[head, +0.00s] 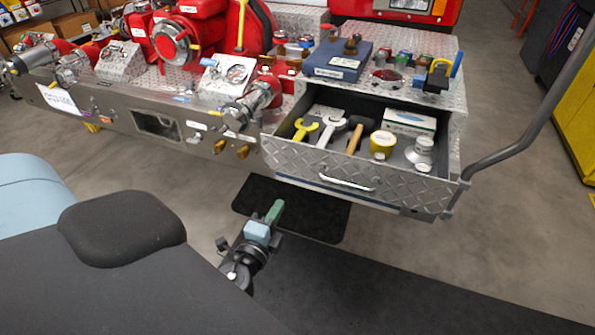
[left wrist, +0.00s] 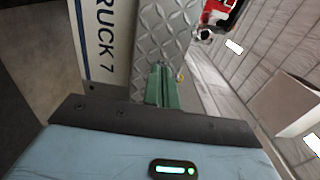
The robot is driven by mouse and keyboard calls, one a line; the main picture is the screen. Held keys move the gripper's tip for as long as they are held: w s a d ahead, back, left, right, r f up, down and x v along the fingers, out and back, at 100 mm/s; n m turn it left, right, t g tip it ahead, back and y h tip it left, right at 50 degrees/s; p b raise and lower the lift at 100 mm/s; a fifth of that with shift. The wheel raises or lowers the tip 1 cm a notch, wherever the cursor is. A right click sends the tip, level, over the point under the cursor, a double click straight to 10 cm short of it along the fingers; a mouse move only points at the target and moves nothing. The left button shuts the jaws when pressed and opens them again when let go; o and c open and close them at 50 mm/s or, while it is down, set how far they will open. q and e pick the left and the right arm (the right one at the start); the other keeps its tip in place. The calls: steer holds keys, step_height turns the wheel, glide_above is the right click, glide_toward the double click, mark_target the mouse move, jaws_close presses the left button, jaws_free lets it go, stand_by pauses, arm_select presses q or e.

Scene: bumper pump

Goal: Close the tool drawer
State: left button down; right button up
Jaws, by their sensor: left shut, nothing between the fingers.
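The tool drawer (head: 327,167) is open in the head view, pulled out from the truck's bumper. It has a diamond-plate front with a silver bar handle (head: 347,183). Inside it lie wrenches, a hammer, a yellow roll, a white box and a metal fitting. My left gripper (head: 274,211) is below and in front of the drawer, apart from it in the head view, its green fingers shut and empty. In the left wrist view the shut fingers (left wrist: 162,85) point toward a diamond-plate surface (left wrist: 160,35). My right gripper is not in view.
The bumper deck holds a blue case (head: 343,60), valves and red pump parts (head: 190,35) above the drawer. A grey handrail (head: 535,115) curves at the right. Black mats (head: 292,207) lie on the floor below. Open floor lies right of the bumper.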

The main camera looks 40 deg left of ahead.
arm_select(q)
steer(key=p, duration=0.2)
glide_toward(303, 165)
steer(key=x, duration=0.5)
steer(key=shift+w+a+r, duration=0.1)
steer(key=shift+w, duration=0.1)
steer(key=shift+w+a, duration=0.2)
steer(key=shift+w, duration=0.5)
